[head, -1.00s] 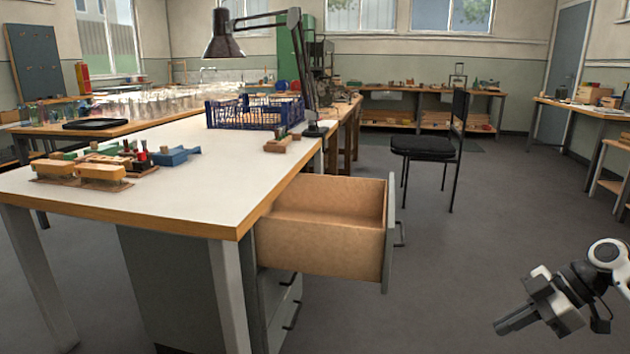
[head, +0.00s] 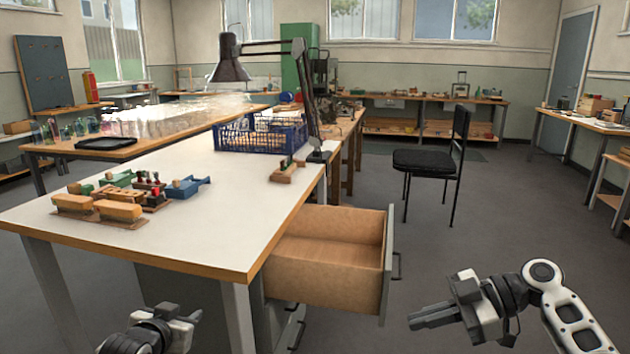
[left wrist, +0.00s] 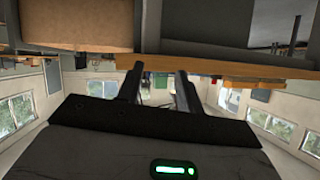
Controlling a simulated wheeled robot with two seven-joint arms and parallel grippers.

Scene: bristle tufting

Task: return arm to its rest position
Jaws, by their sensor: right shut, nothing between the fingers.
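My right gripper (head: 430,316) is in the lower right of the head view, with its fingers together and nothing in them. It hangs in free air to the right of the open drawer (head: 326,276). My left gripper (head: 180,318) is at the bottom left of the head view, in front of the workbench (head: 180,240). In the left wrist view its two fingers (left wrist: 158,84) stand apart with nothing seen between them.
The drawer juts out from the bench's right side, between my grippers. On the bench are wooden brush blocks (head: 100,208), a blue crate (head: 260,136) and a lamp (head: 230,68). A black chair (head: 430,160) stands behind.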

